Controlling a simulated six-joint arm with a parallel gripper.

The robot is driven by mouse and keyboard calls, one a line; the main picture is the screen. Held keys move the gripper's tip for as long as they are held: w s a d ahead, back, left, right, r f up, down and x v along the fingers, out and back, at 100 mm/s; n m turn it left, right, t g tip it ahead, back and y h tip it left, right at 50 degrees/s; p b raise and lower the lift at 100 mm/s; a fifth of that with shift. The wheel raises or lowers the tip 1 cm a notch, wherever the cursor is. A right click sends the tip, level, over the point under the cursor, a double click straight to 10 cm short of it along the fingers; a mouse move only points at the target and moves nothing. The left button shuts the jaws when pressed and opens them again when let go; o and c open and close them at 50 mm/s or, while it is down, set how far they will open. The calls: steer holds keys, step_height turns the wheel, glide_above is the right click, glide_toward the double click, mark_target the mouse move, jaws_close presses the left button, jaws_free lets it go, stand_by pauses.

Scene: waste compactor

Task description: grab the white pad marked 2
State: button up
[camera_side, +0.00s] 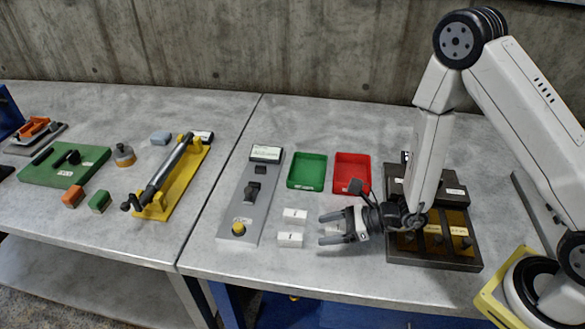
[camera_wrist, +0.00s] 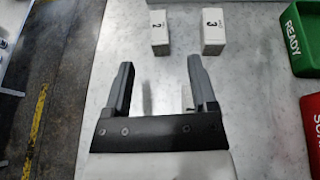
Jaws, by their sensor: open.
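The white pad marked 2 (camera_wrist: 159,34) lies on the table ahead of my gripper (camera_wrist: 160,63) in the wrist view, roughly in line with the gap between the fingers. The side view shows it as the nearer of two white pads (camera_side: 290,239), left of my gripper (camera_side: 325,229). My gripper is open, low over the table, its fingers pointing at the pads and clear of pad 2.
The white pad marked 3 (camera_wrist: 214,30) sits beside pad 2. A green tray (camera_side: 307,170) marked READY and a red tray (camera_side: 352,172) stand behind. A grey control panel (camera_side: 251,195) lies left of the pads. A dark case (camera_side: 433,250) is at the right. The table's front edge is near.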

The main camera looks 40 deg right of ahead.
mark_target(296, 236)
steer(key=shift+w+a+f, duration=0.2)
steer(key=shift+w+a, duration=0.1)
steer(key=shift+a, duration=0.1)
steer(key=shift+a, duration=0.1)
steer(key=shift+x, duration=2.5)
steer(key=shift+f, duration=0.1)
jaws_close()
